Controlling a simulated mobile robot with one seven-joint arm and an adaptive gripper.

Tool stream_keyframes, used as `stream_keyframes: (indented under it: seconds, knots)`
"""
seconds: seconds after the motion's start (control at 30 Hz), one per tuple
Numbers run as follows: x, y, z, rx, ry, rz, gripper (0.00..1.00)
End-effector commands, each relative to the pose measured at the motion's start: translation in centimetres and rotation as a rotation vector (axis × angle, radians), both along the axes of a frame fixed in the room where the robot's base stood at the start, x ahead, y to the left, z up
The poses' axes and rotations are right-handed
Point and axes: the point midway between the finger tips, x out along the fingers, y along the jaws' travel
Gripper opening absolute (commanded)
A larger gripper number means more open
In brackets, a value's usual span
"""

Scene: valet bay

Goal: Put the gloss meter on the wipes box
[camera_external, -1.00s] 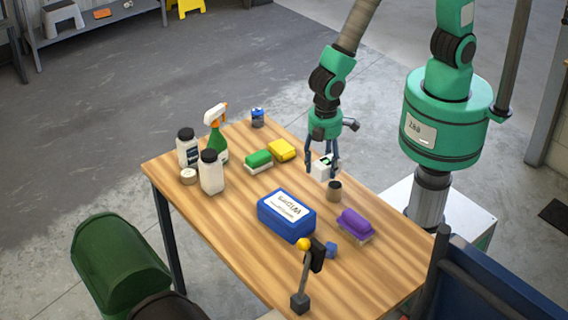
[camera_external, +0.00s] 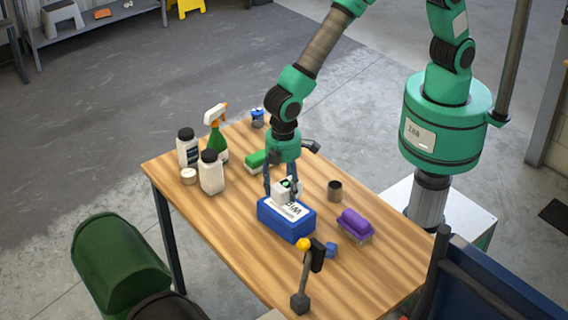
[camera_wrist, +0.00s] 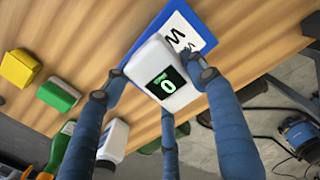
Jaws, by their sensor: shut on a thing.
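The gloss meter (camera_external: 285,190) is a small white block with a dark display. In the wrist view its screen (camera_wrist: 163,84) shows a green digit. My gripper (camera_external: 283,188) is shut on the gloss meter, with blue fingers on its sides; the gripper also shows in the wrist view (camera_wrist: 160,88). The wipes box (camera_external: 287,227) is blue with a white label and stands on the table. The gloss meter is over the box's top, toward its back; I cannot tell whether it touches the lid. In the wrist view the box (camera_wrist: 192,22) is partly hidden behind the meter.
The table's front left is clear.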

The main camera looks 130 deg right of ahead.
Motion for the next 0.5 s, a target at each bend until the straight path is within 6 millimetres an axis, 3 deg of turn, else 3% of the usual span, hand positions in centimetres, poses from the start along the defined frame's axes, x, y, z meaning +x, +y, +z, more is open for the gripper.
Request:
stream_keyframes:
  seconds: [0.37, 0.5]
  knots:
    - [0.1, 0.0, -0.1, 0.000, 0.001, 0.000, 0.28]
    - [0.1, 0.0, -1.1, 0.000, 0.002, 0.000, 0.28]
